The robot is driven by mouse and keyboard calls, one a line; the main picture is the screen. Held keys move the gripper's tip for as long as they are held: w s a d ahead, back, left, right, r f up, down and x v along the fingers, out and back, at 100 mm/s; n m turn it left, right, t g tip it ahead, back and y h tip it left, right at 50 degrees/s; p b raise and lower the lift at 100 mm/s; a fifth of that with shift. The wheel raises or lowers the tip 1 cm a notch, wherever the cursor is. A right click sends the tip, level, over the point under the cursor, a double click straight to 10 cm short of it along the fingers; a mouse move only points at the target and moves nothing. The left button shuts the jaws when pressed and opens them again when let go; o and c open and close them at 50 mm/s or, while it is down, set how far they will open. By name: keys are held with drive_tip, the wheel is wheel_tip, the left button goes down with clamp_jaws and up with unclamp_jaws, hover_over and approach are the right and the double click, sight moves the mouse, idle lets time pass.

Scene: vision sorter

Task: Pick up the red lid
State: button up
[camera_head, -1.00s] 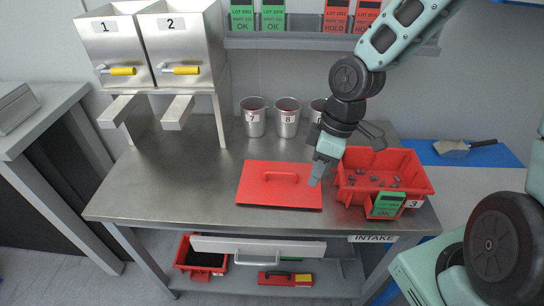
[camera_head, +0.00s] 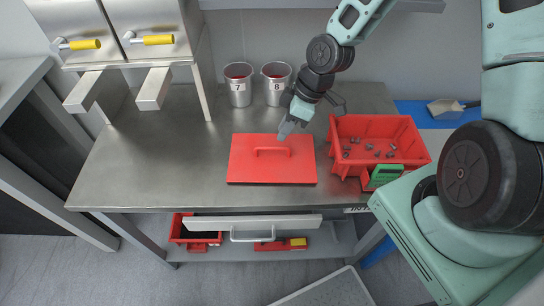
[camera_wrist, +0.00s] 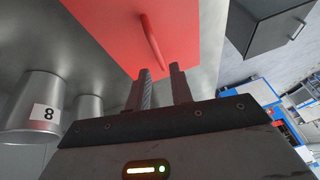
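The red lid (camera_head: 245,170) lies flat on the steel table, with a raised red bar handle (camera_head: 271,152) across its middle. My gripper (camera_head: 286,131) is above the lid's back right part, close behind the handle in the picture. In the wrist view the red lid (camera_wrist: 115,22) fills the top middle, and its handle (camera_wrist: 153,45) stands just beyond my fingertips. The two fingers of my gripper (camera_wrist: 162,82) are apart with nothing between them. The fingers appear clear of the handle; the exact height above the lid is hard to tell.
A red bin (camera_head: 403,132) with small grey parts and a green card (camera_head: 385,175) stands right of the lid. Cups 7 (camera_head: 239,92) and 8 (camera_head: 277,92) stand behind it. Hoppers with yellow handles are at back left. The table left of the lid is clear.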

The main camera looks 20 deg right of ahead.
sight(272, 148)
drive_tip(key=shift+p+x, duration=0.65)
drive_tip(key=shift+x, duration=3.6)
drive_tip(key=shift+w+d, duration=0.1)
drive_tip(key=shift+d, duration=0.05)
clamp_jaws()
